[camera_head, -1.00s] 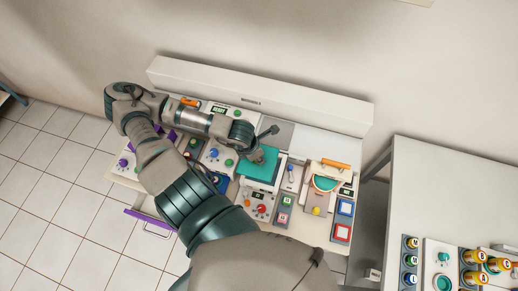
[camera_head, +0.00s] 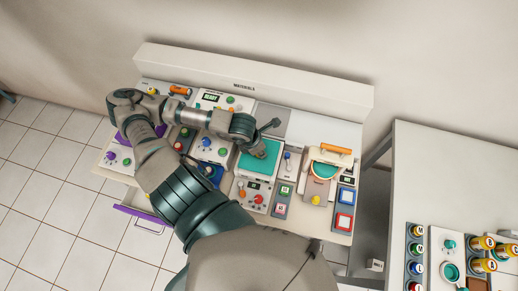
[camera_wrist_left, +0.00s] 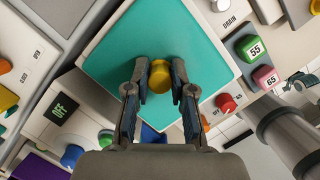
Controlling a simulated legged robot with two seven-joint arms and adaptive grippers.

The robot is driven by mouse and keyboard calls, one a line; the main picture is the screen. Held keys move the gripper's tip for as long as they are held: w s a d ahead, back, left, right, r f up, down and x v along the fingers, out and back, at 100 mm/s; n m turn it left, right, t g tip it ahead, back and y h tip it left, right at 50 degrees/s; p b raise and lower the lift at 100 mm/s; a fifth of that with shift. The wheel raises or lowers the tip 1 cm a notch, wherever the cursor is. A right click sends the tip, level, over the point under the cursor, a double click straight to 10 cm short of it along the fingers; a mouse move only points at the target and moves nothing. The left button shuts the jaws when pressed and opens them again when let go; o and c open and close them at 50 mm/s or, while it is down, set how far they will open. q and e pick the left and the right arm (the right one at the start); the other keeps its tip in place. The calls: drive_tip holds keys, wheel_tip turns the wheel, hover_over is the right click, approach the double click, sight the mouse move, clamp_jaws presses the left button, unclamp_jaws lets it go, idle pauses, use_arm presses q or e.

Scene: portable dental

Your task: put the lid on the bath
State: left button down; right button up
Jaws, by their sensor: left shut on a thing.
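The lid (camera_wrist_left: 115,45) is a teal square plate with a round yellow knob (camera_wrist_left: 159,80) in its middle. My left gripper (camera_wrist_left: 160,72) is shut on that knob, its fingers on either side. In the head view the teal lid (camera_head: 253,166) lies over the white bath unit (camera_head: 262,208), partly hidden by my left gripper (camera_head: 260,152). A pale border shows around the lid's edges in the wrist view. The bath's opening is hidden, and I cannot tell whether the lid touches the rim.
A unit with an orange handle (camera_head: 336,148) stands to the right. A bare grey plate (camera_head: 273,121) lies behind the bath. A separate table (camera_head: 445,170) is at far right.

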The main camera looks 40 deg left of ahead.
use_arm(q)
drive_tip(key=shift+b, duration=0.3)
idle(0.5)
drive_tip(key=c, duration=0.9)
unclamp_jaws()
